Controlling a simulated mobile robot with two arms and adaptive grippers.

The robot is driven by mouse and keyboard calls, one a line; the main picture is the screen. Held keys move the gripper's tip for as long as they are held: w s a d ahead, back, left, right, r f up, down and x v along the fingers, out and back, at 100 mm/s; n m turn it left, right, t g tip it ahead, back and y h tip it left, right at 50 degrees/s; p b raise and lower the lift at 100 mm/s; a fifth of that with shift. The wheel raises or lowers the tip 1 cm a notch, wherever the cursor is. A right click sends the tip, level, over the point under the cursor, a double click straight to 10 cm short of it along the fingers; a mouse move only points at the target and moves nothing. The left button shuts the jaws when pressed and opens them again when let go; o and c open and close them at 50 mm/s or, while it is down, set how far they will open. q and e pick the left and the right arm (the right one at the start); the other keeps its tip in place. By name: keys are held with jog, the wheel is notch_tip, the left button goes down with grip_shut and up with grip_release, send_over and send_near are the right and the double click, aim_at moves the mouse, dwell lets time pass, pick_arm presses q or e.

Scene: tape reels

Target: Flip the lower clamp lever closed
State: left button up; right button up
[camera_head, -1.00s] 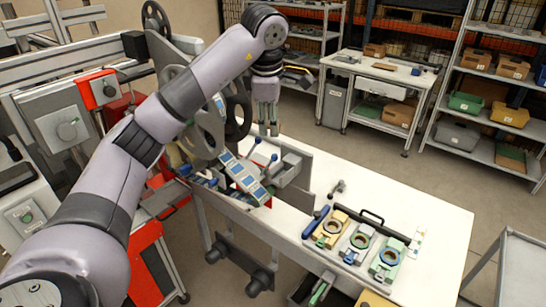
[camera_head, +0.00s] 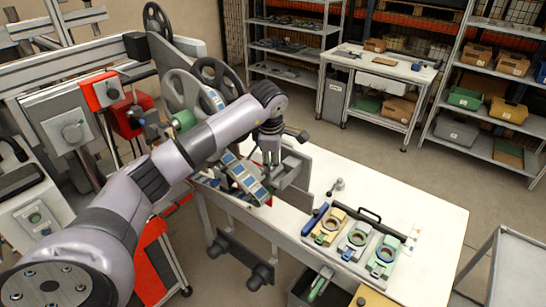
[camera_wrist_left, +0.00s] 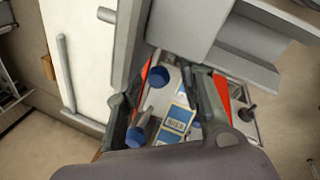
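The clamp station shows two levers with blue knobs in the left wrist view, an upper knob (camera_wrist_left: 158,77) and a lower knob (camera_wrist_left: 136,137). Which one is the lower clamp lever I cannot tell for sure. A strip of blue and white labels (camera_wrist_left: 178,122) lies beside them; it shows as a slanted strip (camera_head: 243,176) in the head view. My left gripper (camera_head: 270,160) points down just above the grey block (camera_head: 290,172) at the station, with its fingertips close to the strip. It hides the levers there. Contact and finger opening are unclear. My right gripper is out of view.
The white table (camera_head: 420,215) carries yellow, grey and green ring fixtures (camera_head: 356,238), a black-handled bar (camera_head: 368,222) and a small grey part (camera_head: 337,187). Large grey reels (camera_head: 190,90) stand behind my left arm. The table's right side is mostly clear.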

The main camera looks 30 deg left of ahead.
pick_arm(q)
jog(key=shift+c, duration=0.2)
grip_shut()
dwell(0.6)
